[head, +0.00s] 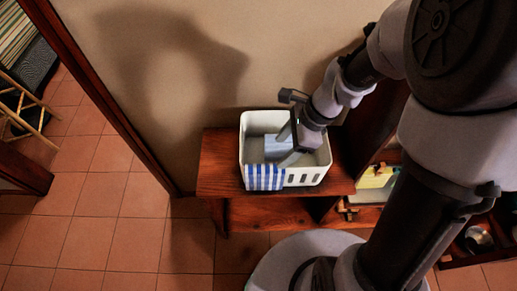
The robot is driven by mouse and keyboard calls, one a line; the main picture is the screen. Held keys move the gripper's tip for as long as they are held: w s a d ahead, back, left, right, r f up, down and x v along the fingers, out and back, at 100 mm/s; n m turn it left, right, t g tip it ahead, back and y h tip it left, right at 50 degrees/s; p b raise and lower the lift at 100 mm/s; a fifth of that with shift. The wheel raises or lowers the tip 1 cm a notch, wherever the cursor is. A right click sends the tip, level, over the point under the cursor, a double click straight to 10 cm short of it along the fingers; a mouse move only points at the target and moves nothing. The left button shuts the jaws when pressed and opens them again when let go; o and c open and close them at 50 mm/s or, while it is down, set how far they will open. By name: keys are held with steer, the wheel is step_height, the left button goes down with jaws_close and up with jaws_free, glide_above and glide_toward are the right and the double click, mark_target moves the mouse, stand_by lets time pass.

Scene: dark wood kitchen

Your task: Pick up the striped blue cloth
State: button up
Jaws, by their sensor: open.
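The striped blue cloth (264,177), blue and white, hangs over the front left wall of a white basket (303,178). A plain pale blue patch (276,152) shows inside the basket; I cannot tell whether it is part of the cloth. My gripper (284,147) is open and reaches down into the basket from the upper right, above the pale blue patch and behind the striped part. I see no hold on the cloth. The gripper hides part of the basket's inside.
The basket stands on a low reddish wooden bench (218,163) against a beige wall (170,60). Shelves with small items (377,177) are at the right. A metal pot (478,239) sits at the lower right. Tiled floor (130,240) is clear at the left.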

mark_target(268, 166)
steer(key=b+x, duration=0.3)
steer(key=x, duration=0.6)
steer(key=shift+d+f, duration=0.15)
steer(key=shift+f, duration=0.05)
steer(key=b+x, duration=0.1)
steer(key=x, duration=0.1)
steer(key=b+x, duration=0.2)
steer(key=x, duration=0.1)
steer(key=shift+a+f+b, duration=0.2)
steer(key=shift+a+b, duration=0.1)
steer(key=shift+a, duration=0.05)
steer(key=shift+r, duration=0.1)
steer(key=shift+f, duration=0.25)
jaws_close()
